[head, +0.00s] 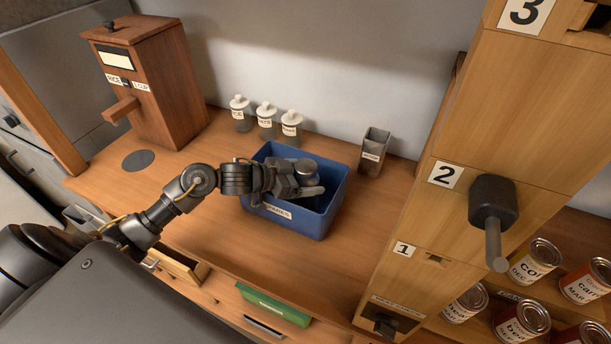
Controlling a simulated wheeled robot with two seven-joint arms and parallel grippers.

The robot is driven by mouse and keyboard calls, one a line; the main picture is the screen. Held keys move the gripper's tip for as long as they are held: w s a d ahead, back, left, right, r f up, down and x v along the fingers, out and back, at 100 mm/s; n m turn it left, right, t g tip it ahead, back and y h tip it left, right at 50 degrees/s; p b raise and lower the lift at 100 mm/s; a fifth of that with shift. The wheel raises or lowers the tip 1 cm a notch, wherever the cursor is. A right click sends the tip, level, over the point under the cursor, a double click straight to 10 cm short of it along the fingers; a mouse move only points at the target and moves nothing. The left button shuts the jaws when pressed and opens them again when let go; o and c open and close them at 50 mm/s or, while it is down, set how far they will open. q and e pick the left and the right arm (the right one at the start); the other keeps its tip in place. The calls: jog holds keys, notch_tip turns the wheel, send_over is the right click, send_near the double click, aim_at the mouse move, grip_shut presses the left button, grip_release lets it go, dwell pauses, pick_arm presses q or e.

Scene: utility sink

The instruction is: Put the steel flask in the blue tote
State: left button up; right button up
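The blue tote (283,220) sits on the wooden counter in the middle of the head view, with a label on its front wall. My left gripper (311,187) reaches in from the left over the tote's opening. A grey metal cylinder, seemingly the steel flask (307,168), stands about upright at its fingers, within the tote's outline. One finger shows in front of the flask; the other is hidden, so I cannot tell whether they grip it. The flask's lower part and whether it touches the tote floor are hidden. My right gripper is not in view.
Several white-capped bottles (266,116) stand behind the tote. A small metal container (374,152) stands at its right rear. A wooden dispenser (152,80) is at back left. A tall numbered cabinet (490,110) with a dark handle (493,205) bounds the right, near cans (535,262).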

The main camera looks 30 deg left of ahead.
pick_arm(q)
jog(key=shift+r, duration=0.75)
jog(key=b+v, duration=0.2)
jog(key=v, duration=1)
jog(key=shift+f, duration=0.1)
jog(key=shift+w, duration=0.1)
